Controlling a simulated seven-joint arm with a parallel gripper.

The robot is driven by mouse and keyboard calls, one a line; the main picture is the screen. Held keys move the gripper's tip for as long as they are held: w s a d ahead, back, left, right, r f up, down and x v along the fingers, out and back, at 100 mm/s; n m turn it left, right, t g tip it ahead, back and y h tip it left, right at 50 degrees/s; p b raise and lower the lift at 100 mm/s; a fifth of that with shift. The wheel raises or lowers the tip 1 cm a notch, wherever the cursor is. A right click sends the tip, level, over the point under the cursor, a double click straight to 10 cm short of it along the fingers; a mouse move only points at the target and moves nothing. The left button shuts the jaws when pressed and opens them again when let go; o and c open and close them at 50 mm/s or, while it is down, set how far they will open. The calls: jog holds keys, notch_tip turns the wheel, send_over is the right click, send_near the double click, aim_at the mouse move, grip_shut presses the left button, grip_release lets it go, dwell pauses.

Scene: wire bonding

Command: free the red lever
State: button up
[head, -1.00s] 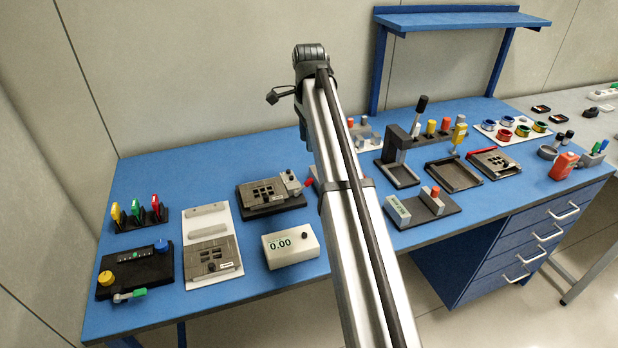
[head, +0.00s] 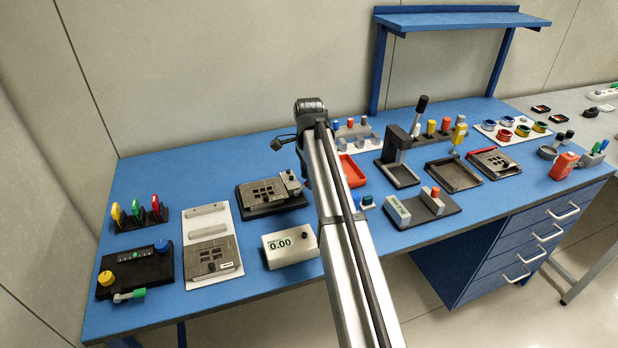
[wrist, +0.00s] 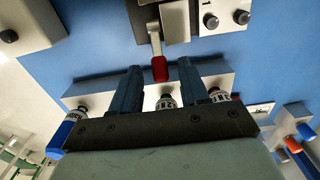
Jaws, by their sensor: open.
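The red lever (wrist: 160,68) has a red grip on a metal arm. In the wrist view it sticks out from a grey fixture (wrist: 177,22) towards my gripper. In the head view, my arm hides the lever at the right end of a dark fixture (head: 270,192) with a slotted plate. My gripper (wrist: 158,72) is open in the wrist view, one dark finger on each side of the red grip. Whether either finger touches it I cannot tell. My arm hides the gripper in the head view.
A white meter box (head: 290,247) stands in front of the fixture. A red tray (head: 350,170) lies right of my arm. Bare blue bench (head: 180,165) lies behind the fixture.

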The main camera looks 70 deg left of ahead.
jog(key=shift+f, duration=0.4)
grip_shut()
